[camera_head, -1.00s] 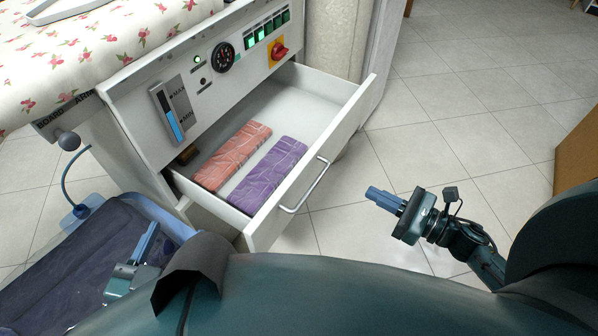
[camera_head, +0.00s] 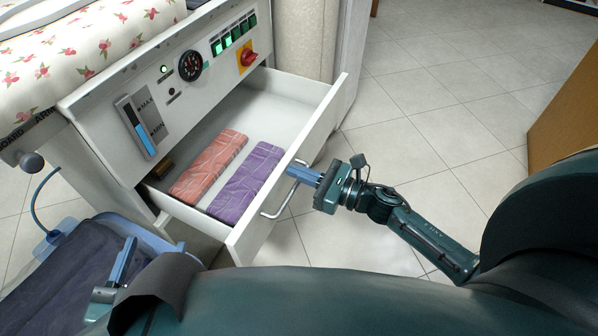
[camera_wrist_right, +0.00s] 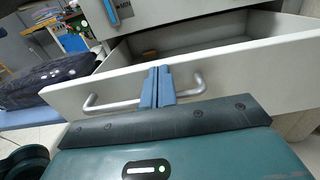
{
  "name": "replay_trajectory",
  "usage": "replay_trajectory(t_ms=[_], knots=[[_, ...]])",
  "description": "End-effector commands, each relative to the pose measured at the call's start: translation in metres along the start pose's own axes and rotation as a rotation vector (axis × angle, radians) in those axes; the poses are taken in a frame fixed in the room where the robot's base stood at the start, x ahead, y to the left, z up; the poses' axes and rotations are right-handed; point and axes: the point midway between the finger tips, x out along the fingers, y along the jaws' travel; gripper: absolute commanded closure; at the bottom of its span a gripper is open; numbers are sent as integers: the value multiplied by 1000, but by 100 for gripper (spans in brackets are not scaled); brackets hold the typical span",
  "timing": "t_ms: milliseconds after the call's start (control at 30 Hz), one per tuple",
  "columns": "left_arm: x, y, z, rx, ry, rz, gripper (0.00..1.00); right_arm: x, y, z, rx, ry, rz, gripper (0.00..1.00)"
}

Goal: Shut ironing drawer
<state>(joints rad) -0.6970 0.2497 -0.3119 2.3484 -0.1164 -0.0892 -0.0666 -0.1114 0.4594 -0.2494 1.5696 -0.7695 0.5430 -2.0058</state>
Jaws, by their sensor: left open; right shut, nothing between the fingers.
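The ironing drawer (camera_head: 318,128) is pulled out of the white ironing unit. It holds an orange folded cloth (camera_head: 209,164) and a purple folded cloth (camera_head: 246,182). Its front carries a curved metal handle (camera_head: 283,205), which also shows in the right wrist view (camera_wrist_right: 113,107). My right gripper (camera_head: 299,171) is shut and empty. Its fingertips (camera_wrist_right: 158,80) are at the drawer front, by the middle of the handle; I cannot tell whether they touch. My left gripper (camera_head: 122,262) is open at the lower left, away from the drawer, partly hidden by my own body.
The control panel (camera_head: 190,67) with gauge and red switch is above the drawer. A floral ironing board (camera_head: 85,45) is at the upper left. A blue tray with dark cloth (camera_head: 40,280) lies lower left. Tiled floor on the right is clear up to a brown cabinet (camera_head: 565,100).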

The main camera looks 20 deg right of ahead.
Motion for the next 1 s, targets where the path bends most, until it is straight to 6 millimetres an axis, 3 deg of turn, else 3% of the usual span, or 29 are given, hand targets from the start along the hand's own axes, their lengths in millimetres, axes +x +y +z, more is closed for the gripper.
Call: replay_trajectory(t_ms=[567, 767, 1000], knots=[[0, 1, 1, 3, 11, 1, 42, 10, 0, 0, -2, -1, 0, 100], [2, 6, 3, 24, 75, 12, 42, 39, 0, -2, -4, -3, 1, 100], [1, 14, 1, 55, 196, 31, 42, 99, -1, -2, -4, -5, 1, 100]])
